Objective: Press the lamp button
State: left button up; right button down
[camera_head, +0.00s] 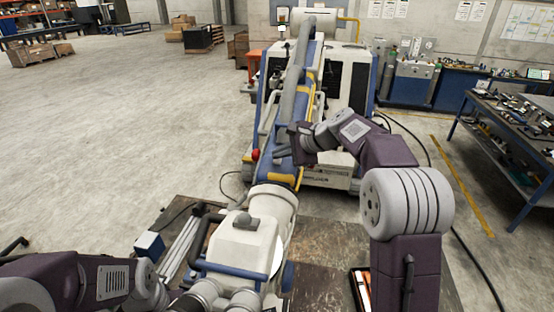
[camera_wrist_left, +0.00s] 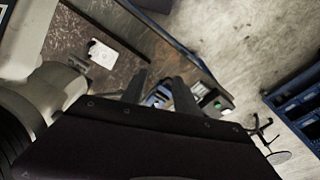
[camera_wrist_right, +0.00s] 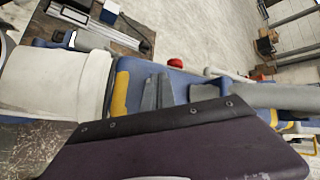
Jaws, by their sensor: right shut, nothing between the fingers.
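A small box with a green spot on its face (camera_wrist_left: 217,103) shows in the left wrist view, just right of my left gripper's fingers. I cannot tell whether the green spot is the lamp button. My left gripper (camera_wrist_left: 158,78) has its two dark fingers spread with a gap between them, and nothing is held. In the head view its fingers are not clear.
A white rounded housing (camera_head: 245,245) with a blue bar stands at the front middle. A blue and white box (camera_head: 149,244) sits to its left. A tool bench (camera_head: 500,135) stands at the right. The concrete floor at the left is open.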

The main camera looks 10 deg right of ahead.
dwell(0.5)
jog(key=shift+f+b, duration=0.3)
jog(key=shift+f, duration=0.15)
jog(key=shift+r, duration=0.15)
jog(key=shift+r+p, duration=0.3)
jog(key=shift+p, duration=0.1)
jog(key=shift+r, duration=0.1)
